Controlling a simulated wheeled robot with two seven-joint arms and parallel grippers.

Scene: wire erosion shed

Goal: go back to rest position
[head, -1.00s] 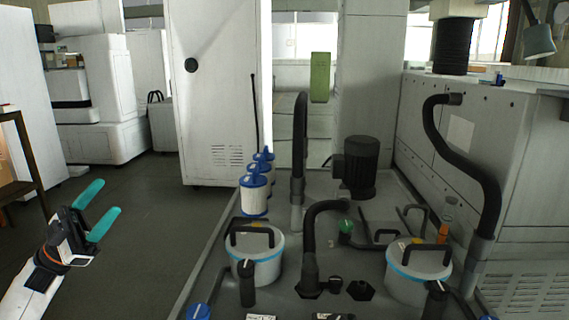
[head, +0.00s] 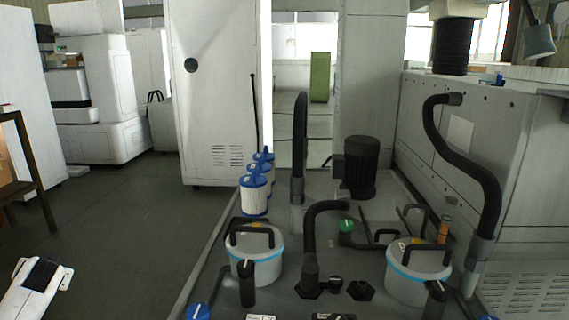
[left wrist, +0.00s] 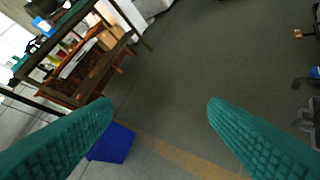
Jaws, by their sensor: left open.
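In the left wrist view my left gripper (left wrist: 160,122) is open, its two teal ribbed fingers wide apart with nothing between them. Beyond the fingers lie dark floor and a yellow floor line. In the head view only part of my left arm shows at the lower left edge, over the floor; its fingers are out of that picture. My right gripper is in neither view.
A grey machine deck (head: 330,210) carries two lidded pots (head: 256,262) (head: 418,272), black hoses, a black motor (head: 361,168) and blue-capped filters (head: 255,194). Open floor (head: 130,220) lies left of it. A wooden bench (left wrist: 80,50) and blue bin (left wrist: 112,143) stand near my left gripper.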

